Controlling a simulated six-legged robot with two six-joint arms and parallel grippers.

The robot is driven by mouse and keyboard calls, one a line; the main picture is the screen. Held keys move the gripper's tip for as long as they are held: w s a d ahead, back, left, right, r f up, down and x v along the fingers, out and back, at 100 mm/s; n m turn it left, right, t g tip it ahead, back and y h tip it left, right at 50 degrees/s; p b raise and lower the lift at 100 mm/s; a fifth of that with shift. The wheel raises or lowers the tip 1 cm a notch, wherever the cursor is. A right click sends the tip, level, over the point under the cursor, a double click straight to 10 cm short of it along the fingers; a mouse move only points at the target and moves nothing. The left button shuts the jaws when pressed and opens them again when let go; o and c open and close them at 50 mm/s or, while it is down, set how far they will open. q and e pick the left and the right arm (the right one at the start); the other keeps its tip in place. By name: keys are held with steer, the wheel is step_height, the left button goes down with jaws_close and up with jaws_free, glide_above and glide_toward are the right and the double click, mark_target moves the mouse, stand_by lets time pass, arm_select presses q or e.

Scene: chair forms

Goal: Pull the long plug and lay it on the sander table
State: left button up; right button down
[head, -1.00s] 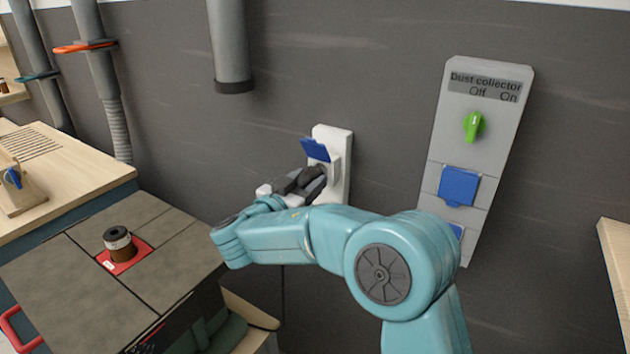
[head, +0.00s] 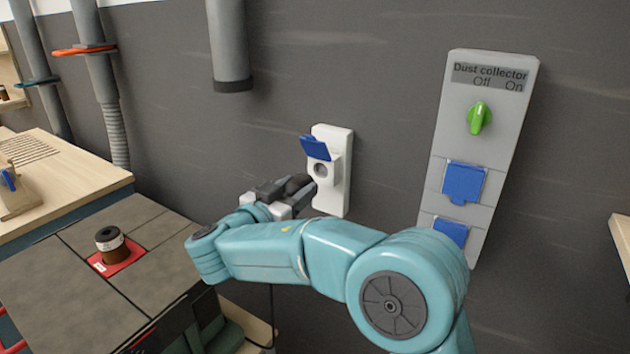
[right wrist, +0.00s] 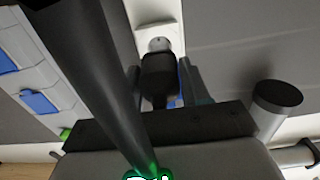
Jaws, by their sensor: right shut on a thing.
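My right gripper (head: 285,190) is shut on the long plug (head: 297,184), a dark cylinder, just left of the wall socket. The white wall socket (head: 333,195) has its blue lid up and its round hole shows bare. In the right wrist view the black plug (right wrist: 160,78) sits between the fingers, pointing at the socket (right wrist: 160,44). The sander table (head: 150,285) is at lower left, a grey-brown top with a dark spindle (head: 111,243) on a red insert (head: 118,263). My left gripper is out of view.
A grey dust collector panel (head: 480,145) with a green knob (head: 480,118) and blue covers is on the wall at right. A wooden bench (head: 75,165) adjoins the sander table behind. A grey pipe (head: 228,45) hangs above. The sander top around the spindle is free.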

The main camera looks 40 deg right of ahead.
steer(key=shift+a, duration=0.1)
stand_by(0.3)
steer(key=shift+s+a+f+b, duration=0.15)
steer(key=shift+s+a+b, duration=0.1)
steer(key=shift+a+b, duration=0.3)
steer(key=shift+b+v, duration=0.5)
steer(key=shift+v, duration=0.25)
steer(key=shift+b+v, duration=0.6)
steer(key=shift+v, duration=0.6)
